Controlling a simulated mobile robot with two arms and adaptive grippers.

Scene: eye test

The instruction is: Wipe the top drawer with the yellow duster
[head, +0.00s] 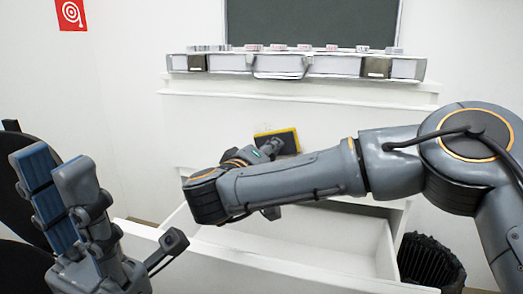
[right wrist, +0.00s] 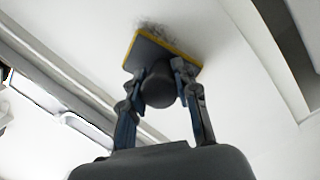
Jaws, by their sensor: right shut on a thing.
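The yellow duster (head: 289,139), a dark block with a yellow edge, is against the white front of the closed top drawer (head: 215,122). In the right wrist view, my right gripper (right wrist: 160,80) is shut on the round dark knob of the duster (right wrist: 185,56). A dark smudge (right wrist: 153,26) marks the white face just beyond the duster's edge. My left gripper (head: 54,160) is raised at the lower left, open and empty, away from the cabinet.
A lower drawer (head: 285,262) is pulled out and looks empty where visible. A black bin (head: 430,262) stands at the lower right. A black chair (head: 15,205) is at the left.

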